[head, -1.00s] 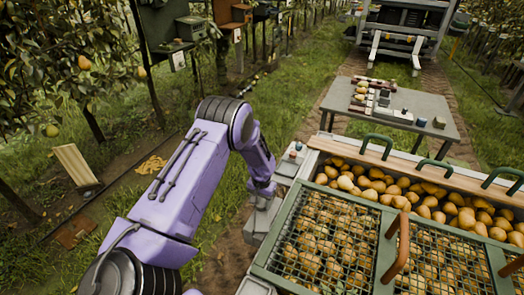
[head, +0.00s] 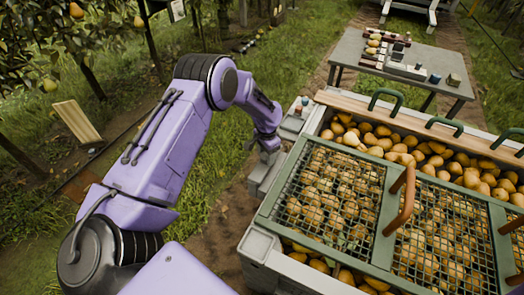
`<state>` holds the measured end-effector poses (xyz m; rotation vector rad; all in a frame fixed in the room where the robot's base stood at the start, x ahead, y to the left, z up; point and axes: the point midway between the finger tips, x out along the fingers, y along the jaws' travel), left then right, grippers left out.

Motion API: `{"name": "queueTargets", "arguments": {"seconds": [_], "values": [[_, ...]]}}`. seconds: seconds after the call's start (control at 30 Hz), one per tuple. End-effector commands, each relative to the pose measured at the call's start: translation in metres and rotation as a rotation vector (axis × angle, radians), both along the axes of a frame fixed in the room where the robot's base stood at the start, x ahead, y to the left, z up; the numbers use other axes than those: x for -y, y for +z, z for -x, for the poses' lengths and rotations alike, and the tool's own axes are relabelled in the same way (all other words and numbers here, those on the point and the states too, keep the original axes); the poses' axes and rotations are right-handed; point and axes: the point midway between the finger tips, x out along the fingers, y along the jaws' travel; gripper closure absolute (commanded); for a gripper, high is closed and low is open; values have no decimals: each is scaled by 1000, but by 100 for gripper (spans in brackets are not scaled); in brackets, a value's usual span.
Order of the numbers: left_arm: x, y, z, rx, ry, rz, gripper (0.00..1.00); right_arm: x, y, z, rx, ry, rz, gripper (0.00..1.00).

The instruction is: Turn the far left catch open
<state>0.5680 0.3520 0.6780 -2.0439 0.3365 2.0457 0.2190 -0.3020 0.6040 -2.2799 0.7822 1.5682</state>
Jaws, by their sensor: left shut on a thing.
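My left gripper (head: 268,146) is at the left side of the pear crate (head: 257,247), near the far left corner. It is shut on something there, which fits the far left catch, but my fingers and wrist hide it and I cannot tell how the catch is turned. A green-framed mesh lid (head: 386,218) with a brown handle (head: 402,200) lies over the near part of the crate. Many yellow-brown pears (head: 400,150) show under the mesh and in the uncovered far part. My right gripper is out of view.
Green handles (head: 385,98) stand along the wooden board (head: 410,118) at the crate's far edge. A grey table (head: 405,62) with small items stands beyond. A tilted wooden board (head: 78,121) stands in the grass at left. Grass is open left of the crate.

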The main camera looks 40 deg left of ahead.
Motion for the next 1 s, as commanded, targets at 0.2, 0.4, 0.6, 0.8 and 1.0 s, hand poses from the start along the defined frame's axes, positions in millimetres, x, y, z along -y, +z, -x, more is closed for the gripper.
{"name": "queueTargets", "arguments": {"seconds": [0.2, 0.4, 0.6, 0.8, 1.0], "values": [[-1, 3, -3, 8, -4, -2, 100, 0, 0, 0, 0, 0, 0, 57], [-1, 2, -2, 6, -2, -1, 22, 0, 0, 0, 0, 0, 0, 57], [-1, 1, 0, 3, 1, -1, 22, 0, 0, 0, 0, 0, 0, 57], [-1, 24, -2, 8, 2, 1, 22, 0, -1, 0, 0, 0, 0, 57], [-1, 73, -2, 8, 0, -2, 22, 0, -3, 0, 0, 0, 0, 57]]}}
